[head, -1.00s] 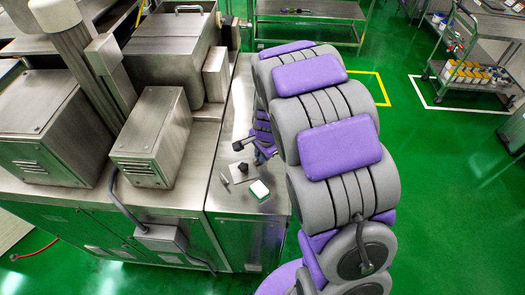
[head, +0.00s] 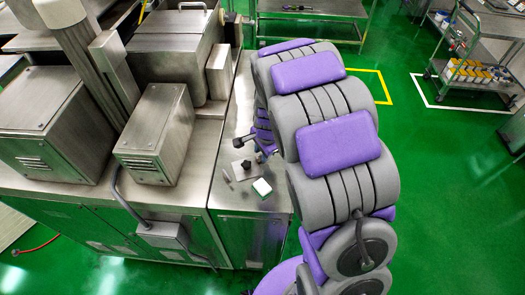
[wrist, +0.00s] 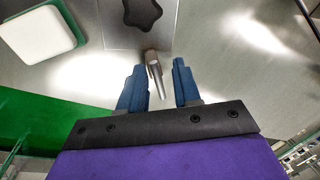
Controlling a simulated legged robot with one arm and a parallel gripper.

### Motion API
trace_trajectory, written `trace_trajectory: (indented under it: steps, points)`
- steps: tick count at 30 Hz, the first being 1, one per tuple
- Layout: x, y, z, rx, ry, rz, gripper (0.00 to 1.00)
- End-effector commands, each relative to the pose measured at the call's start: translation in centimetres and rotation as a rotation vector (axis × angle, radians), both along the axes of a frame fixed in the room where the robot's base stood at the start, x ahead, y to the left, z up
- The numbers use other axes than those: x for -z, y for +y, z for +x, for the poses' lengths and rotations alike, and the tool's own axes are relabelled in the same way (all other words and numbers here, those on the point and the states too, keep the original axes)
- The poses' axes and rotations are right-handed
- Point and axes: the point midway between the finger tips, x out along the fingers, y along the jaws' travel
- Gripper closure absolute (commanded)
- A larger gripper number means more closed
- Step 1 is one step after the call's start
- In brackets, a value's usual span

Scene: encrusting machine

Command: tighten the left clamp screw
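A black star-shaped knob (wrist: 143,12) sits on a thin metal plate (wrist: 115,38) at the top of the wrist view. The knob also shows on the steel top in the head view (head: 247,164). I cannot tell for sure which part is the left clamp screw. A short metal pin or lever (wrist: 154,72) sticks out below the knob, at the plate's edge. My gripper (wrist: 160,64) has its two blue fingers apart, one on each side of this pin, with gaps showing. In the head view my purple and grey arm hides most of the gripper.
A white pad on a green base (wrist: 40,33) lies beside the plate; it also shows in the head view (head: 262,187). A small metal piece (head: 226,176) lies left of the plate. A vented steel box (head: 155,138) stands on the machine.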

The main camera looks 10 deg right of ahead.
Motion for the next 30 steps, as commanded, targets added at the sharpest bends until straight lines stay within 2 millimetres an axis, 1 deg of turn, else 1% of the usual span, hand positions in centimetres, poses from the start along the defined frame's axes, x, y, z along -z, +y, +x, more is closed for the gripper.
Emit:
trace_trajectory:
  steps: [5, 8, 14, 20, 24, 30]
  points:
    - [-0.3, -0.1, -0.1, 0.000, 0.000, 0.000, 0.68]
    - [-1.3, -0.1, -0.2, 0.000, -0.002, 0.001, 0.68]
    - [-4.6, -0.3, -0.7, 0.000, -0.004, 0.000, 0.68]
    - [-8.7, -0.5, -1.5, 0.001, -0.004, -0.003, 0.68]
    - [-11.8, -0.7, -2.0, 0.000, -0.007, -0.004, 0.68]
    - [-15.2, -0.8, -2.5, 0.001, -0.002, -0.003, 0.68]
